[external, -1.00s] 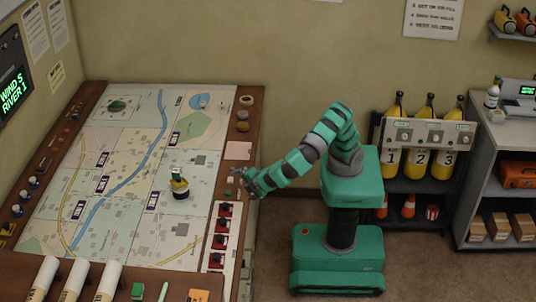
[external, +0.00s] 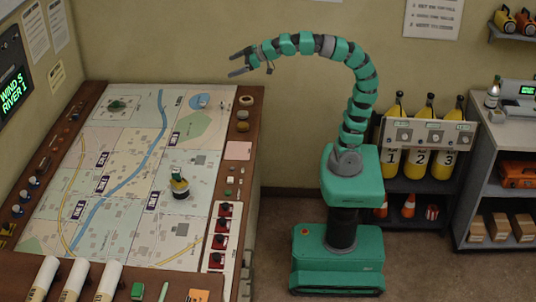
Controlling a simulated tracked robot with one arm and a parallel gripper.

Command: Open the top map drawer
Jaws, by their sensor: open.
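My gripper (external: 233,64) is raised high, in front of the back wall in the picture and above the far right corner of the console. Its jaws point left, are spread apart and hold nothing. The map console (external: 254,125) is a wooden-edged table with a large map on top. Its right side (external: 254,185) shows only as a narrow strip. No drawer front or handle can be made out from this view, so I cannot tell how the top map drawer stands.
A small dark and yellow object (external: 180,186) stands on the map. Red-topped switches (external: 221,228) line the console's right edge. White rolls (external: 73,280) lie at the near edge. Numbered yellow cylinders (external: 429,150) stand on a rack at right. Bare floor lies between console and base.

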